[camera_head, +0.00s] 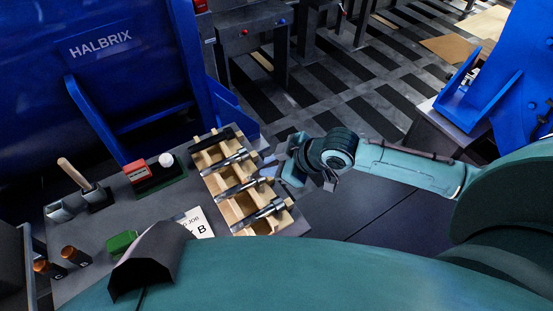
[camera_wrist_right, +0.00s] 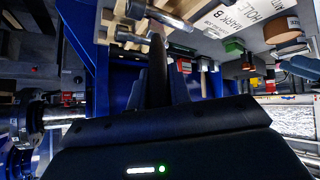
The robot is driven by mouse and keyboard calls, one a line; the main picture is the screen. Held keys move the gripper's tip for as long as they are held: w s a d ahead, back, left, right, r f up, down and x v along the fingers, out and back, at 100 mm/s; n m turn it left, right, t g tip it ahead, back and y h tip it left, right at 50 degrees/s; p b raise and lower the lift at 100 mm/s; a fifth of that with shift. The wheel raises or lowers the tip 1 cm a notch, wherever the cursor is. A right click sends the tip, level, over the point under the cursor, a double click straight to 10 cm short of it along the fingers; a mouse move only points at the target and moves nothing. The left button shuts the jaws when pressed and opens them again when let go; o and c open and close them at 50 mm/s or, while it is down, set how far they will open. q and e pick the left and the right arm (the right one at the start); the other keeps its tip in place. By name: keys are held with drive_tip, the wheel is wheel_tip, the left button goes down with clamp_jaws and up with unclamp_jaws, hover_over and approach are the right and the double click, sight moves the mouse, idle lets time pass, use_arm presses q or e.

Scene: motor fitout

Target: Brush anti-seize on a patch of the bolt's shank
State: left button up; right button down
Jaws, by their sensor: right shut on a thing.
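Several grey metal bolts lie across a wooden rack (camera_head: 229,209) on the bench, including a middle bolt (camera_head: 238,188) and a near bolt (camera_head: 260,215). Two bolts also show at the top of the right wrist view, one of them larger (camera_wrist_right: 165,16). My right gripper (camera_head: 268,170) is at the rack's right side. In the right wrist view it is shut on a dark narrow rod-like thing (camera_wrist_right: 157,70), whose far end is close to the bolts. I cannot tell whether it touches one. A wooden handle (camera_head: 73,173) stands in a dark holder. My left gripper is not seen.
The bench (camera_head: 105,222) also carries a red-and-black item (camera_head: 137,172), a white card (camera_head: 196,222) marked B, a green item (camera_head: 121,243) and dark bottles (camera_head: 76,256) with orange tops. A blue machine (camera_head: 120,90) stands behind.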

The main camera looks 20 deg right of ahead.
drive_tip(key=shift+s+a+p, duration=0.55)
drive_tip(key=shift+a+p, duration=1.2)
drive_tip(key=shift+a, duration=1)
drive_tip(key=shift+w+d+p, duration=0.1)
drive_tip(key=shift+w+d, duration=0.15)
drive_tip(key=shift+d, duration=0.9)
drive_tip(key=shift+w+d+p, duration=0.15)
drive_tip(key=shift+w+d, duration=0.05)
drive_tip(key=shift+d, duration=0.95)
drive_tip(key=shift+w+d+p, duration=0.1)
drive_tip(key=shift+w+d, duration=0.15)
drive_tip(key=shift+d, duration=0.9)
